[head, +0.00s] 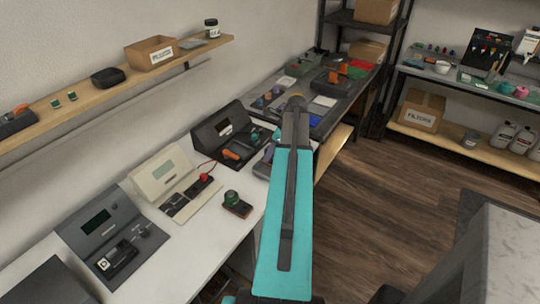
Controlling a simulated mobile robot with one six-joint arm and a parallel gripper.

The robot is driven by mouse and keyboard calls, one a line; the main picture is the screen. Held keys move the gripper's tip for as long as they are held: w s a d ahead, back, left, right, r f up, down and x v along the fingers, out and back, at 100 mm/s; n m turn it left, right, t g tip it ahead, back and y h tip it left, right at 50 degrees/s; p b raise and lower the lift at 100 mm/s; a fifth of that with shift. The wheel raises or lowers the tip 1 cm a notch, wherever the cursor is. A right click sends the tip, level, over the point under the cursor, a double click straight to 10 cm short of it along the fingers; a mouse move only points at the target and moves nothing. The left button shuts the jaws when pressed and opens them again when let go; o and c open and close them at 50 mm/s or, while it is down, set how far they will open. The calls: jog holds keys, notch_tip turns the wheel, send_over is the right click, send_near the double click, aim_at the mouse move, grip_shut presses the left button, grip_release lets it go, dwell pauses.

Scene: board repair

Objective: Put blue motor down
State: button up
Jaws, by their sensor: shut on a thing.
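My teal and dark arm reaches up the middle of the head view and over the bench. My gripper is hidden behind the arm, so its jaws and anything in them do not show. I cannot pick out the blue motor with certainty. A grey-purple object (264,163) shows partly at the left of my arm, beside the dark tester.
A dark tester (225,127), a cream tester (157,172) and a grey tester (98,222) line the white bench (205,262). A green-topped part (236,203) stands in front. The far bench section is crowded. Wooden floor (405,200) is open at right.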

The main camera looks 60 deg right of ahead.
jog(key=shift+w+d, duration=0.4)
jog(key=shift+f, duration=0.1)
jog(key=shift+f+p, duration=0.65)
jog(key=shift+f, duration=1)
jog(key=shift+f, duration=0.15)
jog(key=o, duration=1.1)
jog(key=shift+b+v, duration=1.35)
jog(key=shift+v, duration=4.75)
